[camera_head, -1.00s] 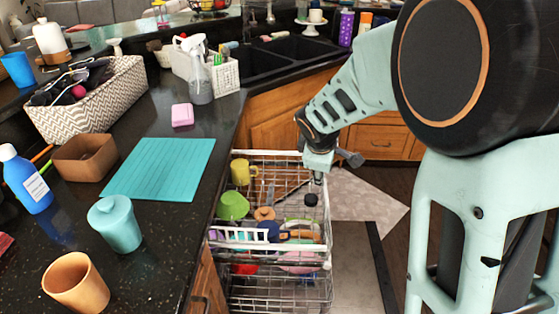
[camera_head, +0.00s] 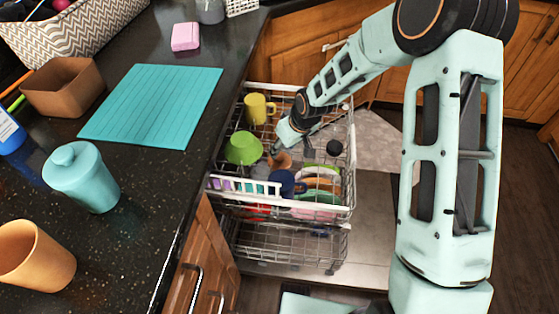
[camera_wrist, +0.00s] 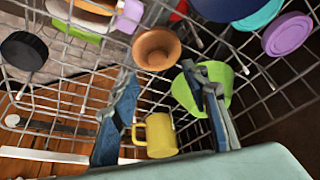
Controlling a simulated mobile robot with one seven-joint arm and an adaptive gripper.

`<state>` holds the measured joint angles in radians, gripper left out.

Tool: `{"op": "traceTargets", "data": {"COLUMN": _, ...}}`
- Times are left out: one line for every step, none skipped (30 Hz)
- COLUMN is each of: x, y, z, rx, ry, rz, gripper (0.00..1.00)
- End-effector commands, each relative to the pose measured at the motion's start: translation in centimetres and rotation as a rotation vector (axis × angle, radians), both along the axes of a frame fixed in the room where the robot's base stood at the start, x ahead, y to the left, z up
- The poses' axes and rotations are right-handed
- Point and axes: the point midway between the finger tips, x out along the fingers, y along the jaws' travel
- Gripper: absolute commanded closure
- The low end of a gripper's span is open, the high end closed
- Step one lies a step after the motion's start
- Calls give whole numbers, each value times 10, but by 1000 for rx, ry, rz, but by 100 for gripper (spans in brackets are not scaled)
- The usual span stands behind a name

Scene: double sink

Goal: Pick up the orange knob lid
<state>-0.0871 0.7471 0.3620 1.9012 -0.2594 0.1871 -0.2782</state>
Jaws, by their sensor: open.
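The orange knob lid (camera_head: 281,160) sits in the upper dishwasher rack, beside the green bowl (camera_head: 244,148). In the wrist view the lid (camera_wrist: 157,49) is a round orange-brown piece just beyond my fingertips, near the top middle. I cannot tell whether a finger touches the lid.
A yellow mug (camera_head: 258,108) stands behind the green bowl. A dark blue cup (camera_head: 282,183) and several coloured plates (camera_head: 320,183) are in front and to the right. Rack wires surround the lid. The black counter (camera_head: 150,190) rises at the left.

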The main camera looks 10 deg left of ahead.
Motion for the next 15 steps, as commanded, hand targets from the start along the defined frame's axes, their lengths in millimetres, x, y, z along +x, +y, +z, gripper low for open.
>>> {"op": "traceTargets", "data": {"x": 1, "y": 1, "z": -4, "rx": -1, "ry": -1, "rz": 0, "gripper": 58}}
{"op": "traceTargets", "data": {"x": 2, "y": 1, "z": -5, "rx": -1, "ry": -1, "rz": 0, "gripper": 58}}
{"op": "traceTargets", "data": {"x": 2, "y": 1, "z": -7, "rx": -1, "ry": -1, "rz": 0, "gripper": 58}}
{"op": "traceTargets", "data": {"x": 2, "y": 2, "z": -8, "rx": -1, "ry": -1, "rz": 1, "gripper": 58}}
{"op": "traceTargets", "data": {"x": 2, "y": 2, "z": -10, "rx": -1, "ry": -1, "rz": 1, "gripper": 58}}
{"op": "traceTargets", "data": {"x": 3, "y": 3, "z": -14, "rx": -2, "ry": 0, "rz": 1, "gripper": 58}}
{"op": "traceTargets", "data": {"x": 3, "y": 3, "z": -18, "rx": -1, "ry": 0, "rz": 2, "gripper": 58}}
{"op": "traceTargets", "data": {"x": 3, "y": 4, "z": -22, "rx": -1, "ry": 1, "rz": 2, "gripper": 58}}
{"op": "traceTargets", "data": {"x": 3, "y": 5, "z": -29, "rx": -2, "ry": 2, "rz": 2, "gripper": 58}}
{"op": "traceTargets", "data": {"x": 4, "y": 5, "z": -34, "rx": -2, "ry": 2, "rz": 2, "gripper": 58}}
{"op": "traceTargets", "data": {"x": 5, "y": 6, "z": -39, "rx": -2, "ry": 1, "rz": 2, "gripper": 58}}
{"op": "traceTargets", "data": {"x": 7, "y": 8, "z": -44, "rx": -2, "ry": 0, "rz": 3, "gripper": 58}}
{"op": "traceTargets", "data": {"x": 8, "y": 9, "z": -48, "rx": -2, "ry": 0, "rz": 3, "gripper": 58}}
{"op": "traceTargets", "data": {"x": 9, "y": 11, "z": -51, "rx": -2, "ry": 0, "rz": 4, "gripper": 58}}
{"op": "traceTargets", "data": {"x": 10, "y": 12, "z": -54, "rx": -2, "ry": 0, "rz": 4, "gripper": 58}}
